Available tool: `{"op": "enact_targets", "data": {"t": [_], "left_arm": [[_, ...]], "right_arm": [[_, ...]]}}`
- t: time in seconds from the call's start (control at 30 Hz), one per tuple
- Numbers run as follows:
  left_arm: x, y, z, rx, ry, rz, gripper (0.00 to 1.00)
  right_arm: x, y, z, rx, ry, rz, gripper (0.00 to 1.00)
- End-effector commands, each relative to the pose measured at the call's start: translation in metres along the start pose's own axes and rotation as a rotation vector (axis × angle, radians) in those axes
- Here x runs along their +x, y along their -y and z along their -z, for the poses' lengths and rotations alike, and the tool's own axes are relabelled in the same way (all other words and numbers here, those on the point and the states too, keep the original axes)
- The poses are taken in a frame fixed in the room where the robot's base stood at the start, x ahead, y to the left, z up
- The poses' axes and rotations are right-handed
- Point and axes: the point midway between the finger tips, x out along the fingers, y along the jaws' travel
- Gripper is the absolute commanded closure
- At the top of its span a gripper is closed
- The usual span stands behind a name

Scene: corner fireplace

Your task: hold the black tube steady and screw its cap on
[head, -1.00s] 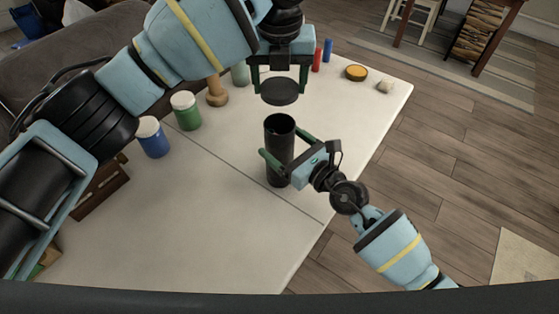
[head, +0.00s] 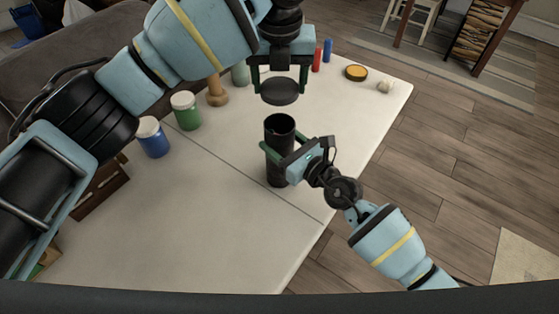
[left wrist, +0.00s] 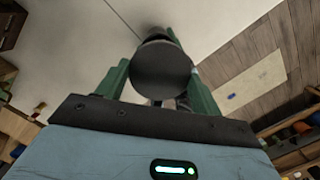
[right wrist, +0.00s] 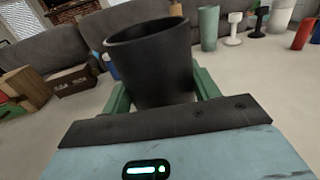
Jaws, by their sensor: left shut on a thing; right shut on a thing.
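The black tube (head: 278,165) stands upright on the white table with its open top facing up. My right gripper (head: 276,150) is shut on its side, below the rim; the tube (right wrist: 150,62) also shows between the green fingers in the right wrist view. The black round cap (head: 279,92) is held level by my left gripper (head: 280,72), above the tube and apart from it. In the left wrist view the cap (left wrist: 161,70) sits between the green fingers and hides most of what is under it.
On the white table (head: 215,215), a blue jar (head: 152,139), a green jar (head: 186,113) and a wooden pestle-like piece (head: 217,92) stand at the left. Red (head: 317,60) and blue (head: 328,50) cylinders and a yellow-topped disc (head: 356,73) are at the back. The front of the table is clear.

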Motion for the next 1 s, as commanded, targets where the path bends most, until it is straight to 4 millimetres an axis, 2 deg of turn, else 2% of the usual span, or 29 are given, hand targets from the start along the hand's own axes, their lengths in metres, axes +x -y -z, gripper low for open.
{"op": "enact_targets", "data": {"t": [0.17, 0.57, 1.0], "left_arm": [[0.003, 0.000, 0.000, 0.000, -0.001, 0.000, 0.55], [0.049, 0.000, 0.006, 0.000, -0.001, 0.000, 0.55], [0.050, 0.000, 0.006, 0.000, 0.001, 0.000, 0.55]], "right_arm": [[0.000, 0.000, 0.000, 0.000, 0.000, 0.000, 0.81], [0.000, 0.000, 0.000, 0.000, 0.000, 0.000, 0.81], [0.000, 0.000, 0.000, 0.000, 0.000, 0.000, 0.81]]}}
